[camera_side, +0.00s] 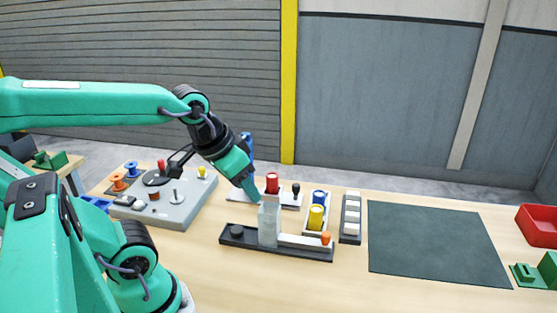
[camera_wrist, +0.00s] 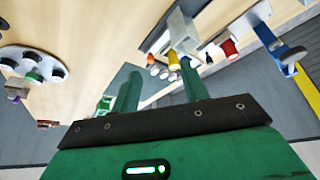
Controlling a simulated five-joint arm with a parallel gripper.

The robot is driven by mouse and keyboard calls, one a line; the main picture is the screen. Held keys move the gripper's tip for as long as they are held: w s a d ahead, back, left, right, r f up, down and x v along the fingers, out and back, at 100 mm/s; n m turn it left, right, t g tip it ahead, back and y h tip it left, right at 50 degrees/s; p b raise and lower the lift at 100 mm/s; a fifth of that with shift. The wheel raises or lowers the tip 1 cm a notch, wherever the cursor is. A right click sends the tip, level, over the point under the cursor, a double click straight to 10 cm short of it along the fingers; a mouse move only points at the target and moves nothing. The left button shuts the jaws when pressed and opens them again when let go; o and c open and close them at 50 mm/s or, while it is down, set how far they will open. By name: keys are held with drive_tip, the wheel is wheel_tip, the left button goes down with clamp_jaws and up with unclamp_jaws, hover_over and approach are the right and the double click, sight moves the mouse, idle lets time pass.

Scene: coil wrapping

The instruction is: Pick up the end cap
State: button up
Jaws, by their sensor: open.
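I cannot tell for sure which piece is the end cap. Candidates are a round black piece (camera_side: 236,230) at the left end of a dark tray and a small orange piece (camera_side: 326,238) at its right end. A red cylinder (camera_side: 272,182) stands behind a pale upright block (camera_side: 268,225) on that tray; a red piece (camera_wrist: 228,48) also shows in the wrist view. My gripper (camera_side: 257,199) reaches down just left of the red cylinder, above the table. In the wrist view its two green fingers (camera_wrist: 158,85) are apart with nothing seen between them.
A grey machine (camera_side: 175,210) is at left. A dark mat (camera_side: 430,240) lies clear at right, before a red bin (camera_side: 538,225).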

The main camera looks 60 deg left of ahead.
drive_tip(key=w+a+f+n+g, duration=0.3)
drive_tip(key=a+f+n, duration=0.1)
drive_tip(key=a+f, duration=0.3)
drive_tip(key=n+g, duration=0.2)
drive_tip(key=n, duration=0.2)
hover_over(237, 228)
wheel_tip(237, 228, down, 7)
drive_tip(key=shift+s+a+r, duration=0.1)
drive_tip(key=shift+a, duration=0.05)
drive_tip(key=shift+f, duration=1.35)
drive_tip(key=shift+d+f, duration=0.2)
drive_tip(key=shift+f, duration=2.4)
drive_tip(key=c, duration=0.7)
